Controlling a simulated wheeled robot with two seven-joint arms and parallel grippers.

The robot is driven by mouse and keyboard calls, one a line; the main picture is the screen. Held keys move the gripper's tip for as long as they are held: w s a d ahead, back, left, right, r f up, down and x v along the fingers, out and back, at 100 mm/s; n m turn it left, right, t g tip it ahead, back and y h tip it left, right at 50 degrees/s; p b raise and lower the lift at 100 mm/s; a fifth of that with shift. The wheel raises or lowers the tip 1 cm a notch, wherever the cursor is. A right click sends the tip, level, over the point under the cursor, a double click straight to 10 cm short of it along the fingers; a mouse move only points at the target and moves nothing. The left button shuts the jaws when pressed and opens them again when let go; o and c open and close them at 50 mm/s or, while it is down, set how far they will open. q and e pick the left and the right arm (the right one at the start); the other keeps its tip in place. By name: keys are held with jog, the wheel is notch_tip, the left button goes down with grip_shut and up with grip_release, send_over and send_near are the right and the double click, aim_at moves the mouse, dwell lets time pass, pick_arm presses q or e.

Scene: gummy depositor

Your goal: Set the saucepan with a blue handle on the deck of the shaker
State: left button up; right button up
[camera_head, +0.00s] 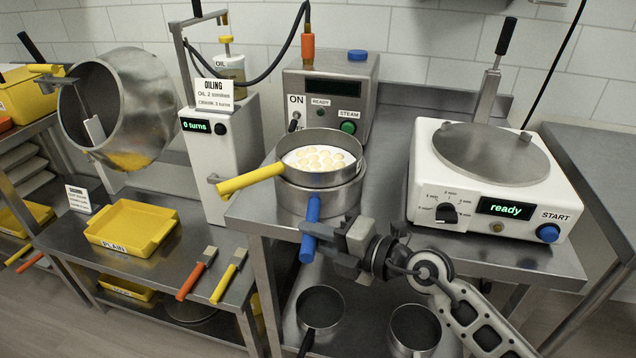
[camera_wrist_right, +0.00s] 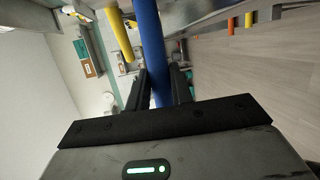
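The steel saucepan with a blue handle (camera_head: 335,201) stands at the front of the steel table. A yellow-handled steel pan (camera_head: 325,178) holding white powder and several pale yellow pieces sits on top of it and hides its inside. Its blue handle (camera_head: 312,208) points toward me. My right gripper (camera_head: 318,238) is at this handle; in the wrist view the handle (camera_wrist_right: 150,40) runs between the two fingers (camera_wrist_right: 160,92). Whether both fingers press on it I cannot tell. The white shaker (camera_head: 430,190) stands to the right, its round steel deck (camera_head: 490,152) bare, its display reading "ready". My left gripper is out of view.
A steamer box (camera_head: 330,90) stands behind the pans, and the oiling machine (camera_head: 225,160) is to the left. A lever (camera_head: 490,90) rises behind the shaker deck. Two dark pans (camera_head: 320,306) sit on the lower shelf. Bare tabletop (camera_head: 388,180) lies between the pans and the shaker.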

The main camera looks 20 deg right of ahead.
grip_shut()
jog(key=shift+r, duration=0.2)
jog(key=shift+r, duration=0.1)
